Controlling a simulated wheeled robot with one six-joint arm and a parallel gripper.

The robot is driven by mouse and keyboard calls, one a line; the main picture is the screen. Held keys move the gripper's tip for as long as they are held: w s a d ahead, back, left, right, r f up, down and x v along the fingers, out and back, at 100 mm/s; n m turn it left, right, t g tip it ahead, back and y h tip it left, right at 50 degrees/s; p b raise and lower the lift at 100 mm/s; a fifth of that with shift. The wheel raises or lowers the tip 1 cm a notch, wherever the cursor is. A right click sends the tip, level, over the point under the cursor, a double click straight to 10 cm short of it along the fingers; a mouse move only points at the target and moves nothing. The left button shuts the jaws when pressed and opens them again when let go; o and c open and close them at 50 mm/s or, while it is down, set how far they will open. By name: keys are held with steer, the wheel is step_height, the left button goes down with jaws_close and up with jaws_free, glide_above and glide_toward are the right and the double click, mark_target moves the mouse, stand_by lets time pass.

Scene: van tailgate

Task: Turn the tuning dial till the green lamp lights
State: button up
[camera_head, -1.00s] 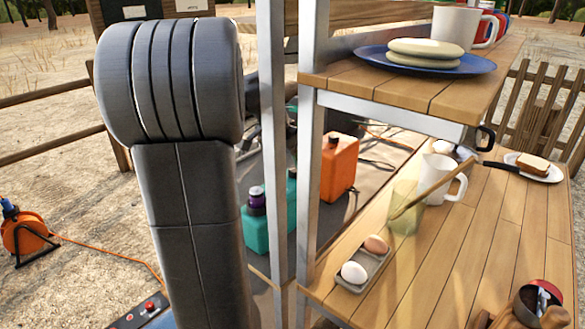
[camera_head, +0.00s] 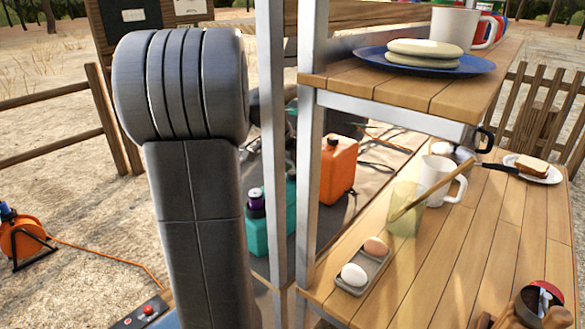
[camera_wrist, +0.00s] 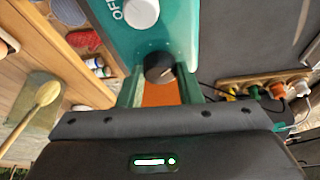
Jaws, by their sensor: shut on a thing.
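In the wrist view, a teal panel (camera_wrist: 176,28) carries a white knob (camera_wrist: 141,13) with "OFF" lettering beside it. A black round dial (camera_wrist: 159,67) with a pale mark sits at the panel's near edge. My gripper (camera_wrist: 159,78) has its two dark green fingers on either side of the black dial and is shut on it. No green lamp shows on the visible part of the panel; the small green light at the bottom of the wrist view is on my own gripper's body. In the head view my arm hides the gripper and dial.
A metal post (camera_head: 309,180) stands close beside my arm. The wooden shelf (camera_head: 365,92) holds a blue plate (camera_head: 475,65) and mug. Below, the counter (camera_head: 455,240) holds an egg tray, glass and mug. An orange canister (camera_head: 339,170) stands behind the posts.

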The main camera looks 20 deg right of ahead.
steer(key=shift+w+m+g, duration=0.1)
steer(key=shift+m+g, duration=0.5)
steer(key=shift+m, duration=1.1)
steer(key=shift+h, duration=0.3)
steer(key=o, duration=1)
steer(key=p+v, duration=0.1)
steer(key=v, duration=0.6)
steer(key=shift+a+r+p, duration=0.15)
steer(key=shift+r+p, duration=0.1)
steer(key=shift+p, duration=0.1)
steer(key=shift+f, duration=0.1)
